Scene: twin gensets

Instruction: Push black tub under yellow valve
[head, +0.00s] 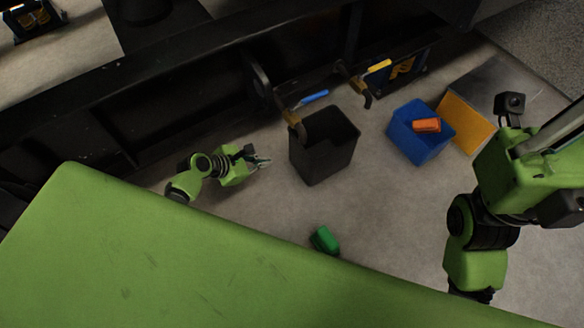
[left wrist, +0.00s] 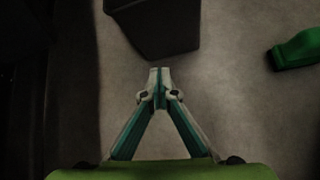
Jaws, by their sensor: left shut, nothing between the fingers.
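The black tub (head: 322,160) stands open on the floor; its lower part also shows at the top of the left wrist view (left wrist: 155,25). The yellow valve (head: 379,66) sits on the dark frame, up and right of the tub, and its spout (head: 366,98) hangs just beyond the tub's right back corner. A blue-handled valve (head: 313,97) has its spout over the tub's left back part. My left gripper (head: 264,161) is shut and empty, low and left of the tub, with a gap between. Its closed fingertips (left wrist: 159,72) point at the tub.
A blue tub (head: 418,147) holding an orange object (head: 426,125) stands to the right, beside a yellow panel (head: 465,122). A green object (head: 325,240) lies on the floor nearer me. My right arm fills the right side. Floor between the two tubs is clear.

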